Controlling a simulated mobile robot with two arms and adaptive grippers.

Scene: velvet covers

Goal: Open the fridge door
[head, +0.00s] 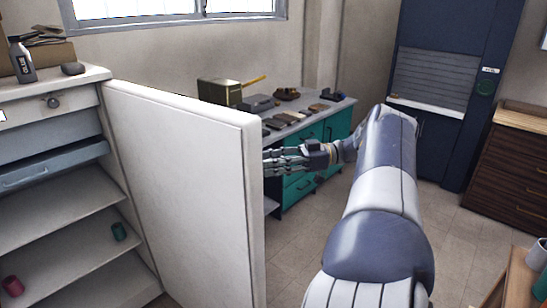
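The white fridge door (190,190) stands swung wide open in the head view, its edge facing me. It joins the fridge body (60,89) at the left, whose inside shelves (62,228) show. My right gripper (270,162) is at the right side of the door, its fingers pointing left at the door's edge. Its fingers look spread, with nothing between them. Whether the fingertips touch the door is unclear. No handle shows on the door from here. My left gripper is out of view.
A bottle (22,63) stands on top. Behind the door is a teal workbench (298,190) with tools. A wooden drawer unit (508,170) stands at the right. Floor (455,225) is clear between.

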